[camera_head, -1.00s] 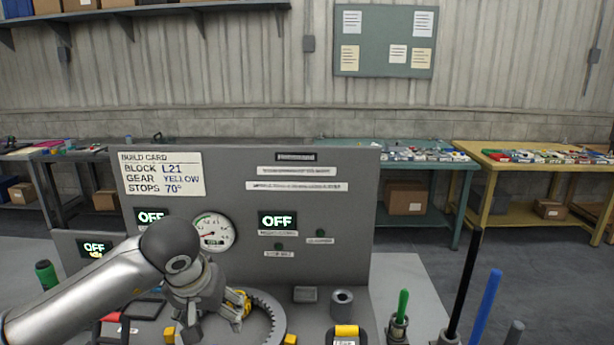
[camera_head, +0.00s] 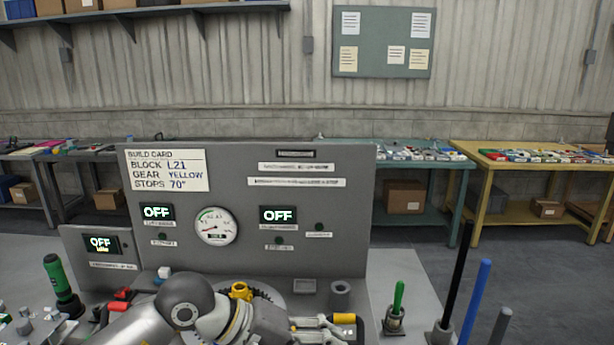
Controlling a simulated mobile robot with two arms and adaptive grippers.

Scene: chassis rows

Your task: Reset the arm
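My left arm comes in from the bottom left. It bends at a dark round joint and runs right along the bottom edge, low in front of the panel. My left gripper (camera_head: 335,331) is at the bottom centre, pointing right, just below a yellow-topped item (camera_head: 344,318) in the picture. Its fingers are partly cut off by the frame edge, and their opening is unclear. I see nothing clearly held. My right gripper is not in view.
A grey panel (camera_head: 340,215) with a build card (camera_head: 166,170), a gauge (camera_head: 216,226) and OFF displays stands ahead. A yellow part (camera_head: 241,291) sits by a toothed ring. A green-handled tool (camera_head: 60,280) is left. Upright green (camera_head: 399,296), black and blue rods are right.

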